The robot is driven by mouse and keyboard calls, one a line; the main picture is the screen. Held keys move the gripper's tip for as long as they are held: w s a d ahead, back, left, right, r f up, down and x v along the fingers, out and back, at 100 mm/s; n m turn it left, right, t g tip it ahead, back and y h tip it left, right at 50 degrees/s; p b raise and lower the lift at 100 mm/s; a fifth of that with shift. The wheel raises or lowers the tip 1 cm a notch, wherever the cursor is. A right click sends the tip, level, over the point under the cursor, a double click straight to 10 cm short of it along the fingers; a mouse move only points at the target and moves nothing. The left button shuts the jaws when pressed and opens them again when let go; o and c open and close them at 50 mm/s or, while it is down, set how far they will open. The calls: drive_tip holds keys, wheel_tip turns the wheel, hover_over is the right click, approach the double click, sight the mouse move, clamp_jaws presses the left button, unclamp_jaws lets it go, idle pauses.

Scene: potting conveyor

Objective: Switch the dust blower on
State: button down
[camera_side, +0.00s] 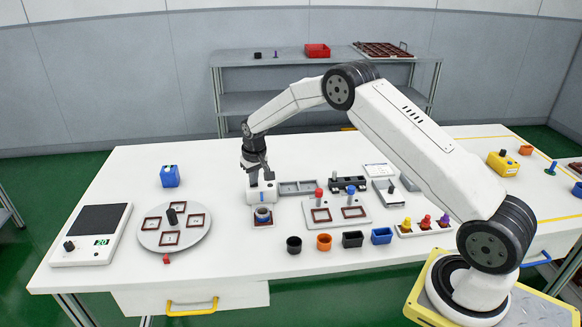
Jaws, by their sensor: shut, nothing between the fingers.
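A small white unit (262,192) with a blue mark on its front stands near the middle of the table, behind a dark red frame (263,222) that holds a grey-blue round piece (263,212). It looks like the dust blower, though I see no label. My gripper (258,180) points down at the top of this unit. Its fingers are shut and empty. They look very close to the unit, and I cannot tell whether they touch it. The fingers hide part of its top, so any switch there and its state cannot be made out.
A grey tray (298,187) and a fixture plate (338,210) with red and blue knobs stand to the right. Several small cups, including an orange one (324,242), line the front. A turntable (184,248) and a scale (75,255) stand left. The table's back left is mostly clear.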

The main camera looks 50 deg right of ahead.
sight(255, 189)
drive_tip(key=shift+f, duration=0.15)
drive_tip(key=shift+r, duration=3.55)
drive_tip(key=shift+s+a, duration=0.1)
drive_tip(key=s+a+n, duration=0.1)
drive_tip(key=s+a, duration=0.2)
drive_tip(key=s, duration=0.7)
drive_tip(key=s+a+r+n, duration=0.1)
drive_tip(key=s+a, duration=0.3)
drive_tip(key=s, duration=0.6)
drive_tip(key=s+a+r+n, duration=0.1)
drive_tip(key=s+a, duration=0.3)
drive_tip(key=s, duration=0.7)
drive_tip(key=shift+r+t, duration=0.25)
drive_tip(key=shift+t, duration=0.15)
